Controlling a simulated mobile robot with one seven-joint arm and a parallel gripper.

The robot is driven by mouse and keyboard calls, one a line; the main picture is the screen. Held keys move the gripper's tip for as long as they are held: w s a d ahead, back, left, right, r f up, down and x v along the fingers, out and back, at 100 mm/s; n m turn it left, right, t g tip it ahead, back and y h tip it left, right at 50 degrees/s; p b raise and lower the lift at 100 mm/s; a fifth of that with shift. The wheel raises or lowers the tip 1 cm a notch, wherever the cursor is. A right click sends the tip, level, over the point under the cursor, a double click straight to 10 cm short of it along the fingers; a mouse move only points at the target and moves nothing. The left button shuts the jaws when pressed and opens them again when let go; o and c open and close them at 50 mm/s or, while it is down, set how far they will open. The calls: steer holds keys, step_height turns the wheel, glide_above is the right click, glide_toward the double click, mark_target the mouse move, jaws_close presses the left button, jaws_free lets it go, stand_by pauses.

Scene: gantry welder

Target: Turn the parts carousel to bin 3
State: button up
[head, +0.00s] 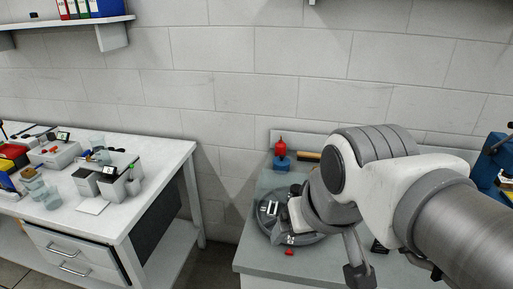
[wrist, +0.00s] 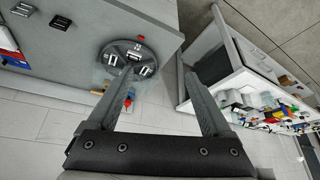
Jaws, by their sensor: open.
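The parts carousel is a dark grey round disc (head: 262,221) on the grey bench in the head view, its right side hidden behind my arm. Several light-framed slots show on it, but I cannot read any bin number. In the wrist view the carousel (wrist: 121,47) is at the upper left, partly covered by the left finger. A small red piece (head: 289,252) is at its front edge. My gripper (wrist: 158,73) is open, with nothing between its fingers. The left fingertip overlaps the carousel in the wrist view; I cannot tell whether they touch.
A red-topped blue item (head: 281,151) stands at the back of the carousel's bench (head: 250,256). A blue machine (head: 492,160) is at the right edge. A separate white table (head: 150,150) with small devices and cups is at left, across a floor gap.

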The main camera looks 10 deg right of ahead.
steer(key=w+d+r+m+g+p, duration=0.1)
steer(key=w+d+r+p, duration=0.15)
steer(key=w+r, duration=0.5)
steer(key=m+g+p, duration=0.3)
steer(key=m+g, duration=0.1)
glide_above(297, 187)
step_height(297, 187, down, 10)
step_height(297, 187, down, 17)
steer(key=shift+r, duration=0.2)
steer(key=shift+c, duration=0.3)
jaws_close()
